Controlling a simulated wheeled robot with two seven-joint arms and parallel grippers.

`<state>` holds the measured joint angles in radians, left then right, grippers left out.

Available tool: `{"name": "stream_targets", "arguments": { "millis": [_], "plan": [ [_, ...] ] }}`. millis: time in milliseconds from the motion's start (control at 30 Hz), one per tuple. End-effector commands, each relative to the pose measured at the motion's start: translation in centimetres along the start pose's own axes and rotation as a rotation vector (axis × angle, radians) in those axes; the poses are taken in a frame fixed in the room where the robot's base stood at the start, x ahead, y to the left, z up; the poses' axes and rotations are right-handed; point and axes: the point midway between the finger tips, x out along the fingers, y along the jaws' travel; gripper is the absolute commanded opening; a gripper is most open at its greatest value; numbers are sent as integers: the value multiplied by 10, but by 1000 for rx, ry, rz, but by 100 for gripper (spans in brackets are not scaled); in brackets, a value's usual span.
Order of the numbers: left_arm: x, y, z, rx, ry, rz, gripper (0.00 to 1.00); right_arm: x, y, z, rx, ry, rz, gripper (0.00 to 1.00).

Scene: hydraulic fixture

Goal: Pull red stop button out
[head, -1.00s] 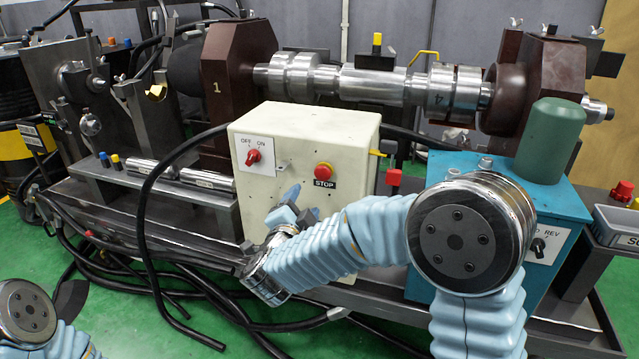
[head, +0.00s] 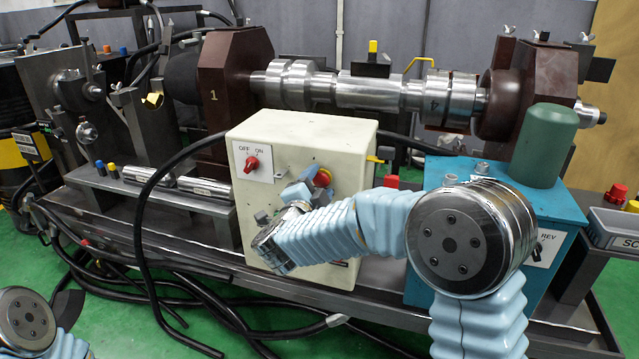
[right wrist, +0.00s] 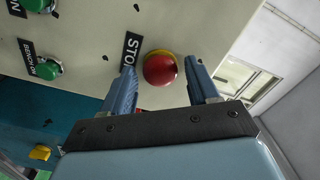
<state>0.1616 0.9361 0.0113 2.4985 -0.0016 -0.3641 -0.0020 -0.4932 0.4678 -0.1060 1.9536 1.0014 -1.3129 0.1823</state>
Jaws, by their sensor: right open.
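The red stop button (head: 322,178) with a yellow collar sits on the front of the cream control box (head: 350,150), partly hidden by my right gripper in the head view. In the right wrist view the red button (right wrist: 160,69) shows between my fingers, just beyond their tips, beside the black STOP label (right wrist: 131,49). My right gripper (head: 308,184) is open; in the right wrist view its two blue fingers (right wrist: 162,78) stand on either side of the button, apart from it. Whether the tips reach the box is unclear. My left gripper is not in view.
A red OFF/ON switch (head: 252,164) is on the same box, left of the button. Green buttons (right wrist: 45,68) show in the right wrist view. A teal box (head: 470,172) with a green cylinder stands to the right. Black hoses (head: 150,200) hang at the left.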

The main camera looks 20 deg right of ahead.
Motion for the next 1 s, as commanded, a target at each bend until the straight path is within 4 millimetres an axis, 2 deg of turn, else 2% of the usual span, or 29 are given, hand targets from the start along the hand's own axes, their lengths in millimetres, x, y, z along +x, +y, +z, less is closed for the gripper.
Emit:
{"name": "stream_targets", "arguments": {
  "millis": [133,400,433,967,1000],
  "plan": [
    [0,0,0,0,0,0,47,0,0,0,0,0,0,60],
    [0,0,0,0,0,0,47,0,0,0,0,0,0,18],
    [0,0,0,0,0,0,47,0,0,0,0,0,0,18],
    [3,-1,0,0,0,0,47,-8,1,0,0,0,1,17],
    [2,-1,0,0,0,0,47,-8,0,0,0,0,1,48]
  ]
}}
